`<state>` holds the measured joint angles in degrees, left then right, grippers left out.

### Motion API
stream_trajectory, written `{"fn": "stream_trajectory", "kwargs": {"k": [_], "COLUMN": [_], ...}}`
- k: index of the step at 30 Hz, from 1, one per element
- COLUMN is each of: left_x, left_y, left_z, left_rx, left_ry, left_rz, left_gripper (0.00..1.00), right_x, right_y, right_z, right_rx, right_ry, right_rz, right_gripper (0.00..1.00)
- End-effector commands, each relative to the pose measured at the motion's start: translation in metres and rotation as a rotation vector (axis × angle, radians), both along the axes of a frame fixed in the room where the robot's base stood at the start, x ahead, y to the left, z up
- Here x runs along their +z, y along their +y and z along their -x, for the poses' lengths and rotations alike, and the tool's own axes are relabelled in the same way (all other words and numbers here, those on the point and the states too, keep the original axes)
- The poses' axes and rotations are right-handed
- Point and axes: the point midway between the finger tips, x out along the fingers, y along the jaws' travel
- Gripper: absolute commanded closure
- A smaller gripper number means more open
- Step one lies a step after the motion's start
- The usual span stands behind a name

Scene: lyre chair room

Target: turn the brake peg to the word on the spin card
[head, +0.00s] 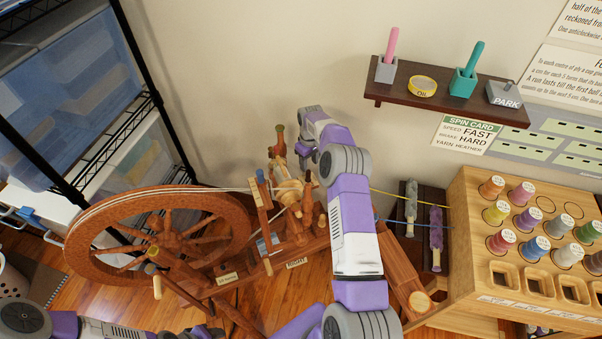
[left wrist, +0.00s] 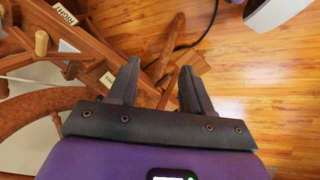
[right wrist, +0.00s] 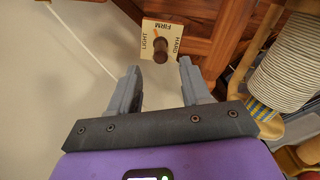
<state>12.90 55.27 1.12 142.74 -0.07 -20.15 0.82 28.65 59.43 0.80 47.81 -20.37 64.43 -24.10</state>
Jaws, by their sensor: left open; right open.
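The spin card (head: 467,135) hangs on the wall in the head view; it reads speed FAST, brake HARD, yarn HEATHER. In the right wrist view a dark round brake peg (right wrist: 160,53) stands on a pale plate (right wrist: 150,27) lettered LIGHT, FIRM and HARD. LIGHT is at left, FIRM at top, HARD at right. I cannot tell for sure which word the peg points to. My right gripper (right wrist: 160,72) is open, its fingers apart on either side below the peg, apparently not touching it. My left gripper (left wrist: 159,72) is open and empty above the floor beside the wheel's frame.
The spinning wheel (head: 105,202) stands at left, with a blue bin rack (head: 70,85) behind. A wooden spool stand (head: 470,225) is at right. A wall shelf (head: 400,98) holds pegs in blocks. A white thread spool (right wrist: 290,70) is close right of my right gripper.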

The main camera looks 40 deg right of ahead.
Motion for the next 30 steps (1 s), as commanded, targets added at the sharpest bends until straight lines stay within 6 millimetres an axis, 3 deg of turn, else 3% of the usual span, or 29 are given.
{"fn": "stream_trajectory", "kwargs": {"k": [18,28,30], "left_x": [-0.027,-0.027,-0.027], "left_y": [0.0,0.0,0.0], "left_z": [0.0,0.0,0.0], "left_rx": [0.0,0.0,0.0], "left_ry": [-0.001,-0.001,-0.001], "left_rz": [0.0,0.0,0.0], "left_gripper": [0.5,0.5,0.5], "right_x": [-0.076,-0.08,-0.08], "right_y": [0.001,0.0,0.001], "right_z": [0.0,0.0,0.0], "right_rx": [0.0,0.0,0.0], "right_ry": [-0.001,-0.002,-0.001], "right_rz": [0.0,0.0,0.0], "right_gripper": [0.53,0.53,0.6]}}
